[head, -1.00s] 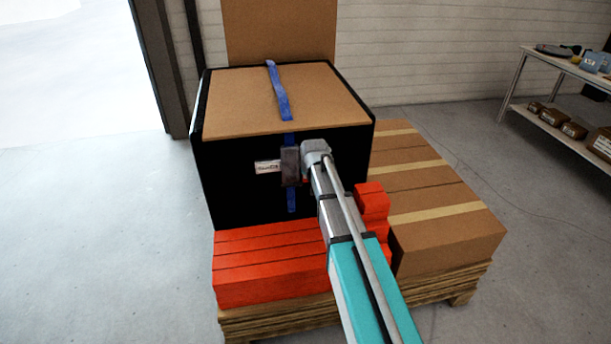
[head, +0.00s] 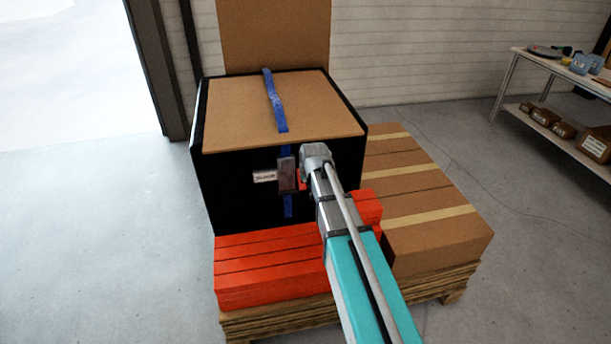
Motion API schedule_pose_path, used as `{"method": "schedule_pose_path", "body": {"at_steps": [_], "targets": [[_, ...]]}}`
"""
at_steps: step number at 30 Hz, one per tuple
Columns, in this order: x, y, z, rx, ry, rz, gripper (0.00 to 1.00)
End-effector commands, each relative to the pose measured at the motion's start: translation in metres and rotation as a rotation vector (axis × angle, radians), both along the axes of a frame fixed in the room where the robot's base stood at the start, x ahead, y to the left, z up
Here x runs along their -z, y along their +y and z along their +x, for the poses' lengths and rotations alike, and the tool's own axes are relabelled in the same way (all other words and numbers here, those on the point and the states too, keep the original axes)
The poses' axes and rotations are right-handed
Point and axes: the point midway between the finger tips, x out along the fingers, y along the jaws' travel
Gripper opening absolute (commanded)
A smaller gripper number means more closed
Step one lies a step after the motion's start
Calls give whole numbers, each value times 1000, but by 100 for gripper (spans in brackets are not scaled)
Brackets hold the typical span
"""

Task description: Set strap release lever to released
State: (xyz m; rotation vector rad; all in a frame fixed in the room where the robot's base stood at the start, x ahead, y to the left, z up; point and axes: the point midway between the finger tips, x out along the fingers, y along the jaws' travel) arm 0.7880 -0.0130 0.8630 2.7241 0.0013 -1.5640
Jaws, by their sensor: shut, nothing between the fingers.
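A black box (head: 235,205) with a tan top stands on the pallet stack. A blue strap (head: 274,100) runs over its top and down its front face. A dark buckle block (head: 287,176) sits on the strap at the front. A small red part (head: 302,180) shows just right of it, partly hidden by my arm; I cannot tell if it is the release lever. My gripper (head: 313,158) is close to the right of the buckle. Its fingers are mostly hidden by my wrist, and contact with the lever cannot be seen. It is shut and appears empty.
Red blocks (head: 268,270) lie in front of the box on a wooden pallet (head: 275,323). Brown cartons (head: 425,200) stand to the right. A shelf table (head: 540,62) stands far right. The floor at left is clear.

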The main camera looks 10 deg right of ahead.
Motion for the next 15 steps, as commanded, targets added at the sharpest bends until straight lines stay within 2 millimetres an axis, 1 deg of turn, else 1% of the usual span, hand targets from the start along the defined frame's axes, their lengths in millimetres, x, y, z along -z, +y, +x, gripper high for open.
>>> {"method": "schedule_pose_path", "body": {"at_steps": [1,6,15], "targets": [[-9,0,-5,0,0,0,0],[-23,0,-16,0,0,0,0],[-37,0,-27,0,0,0,0]]}}
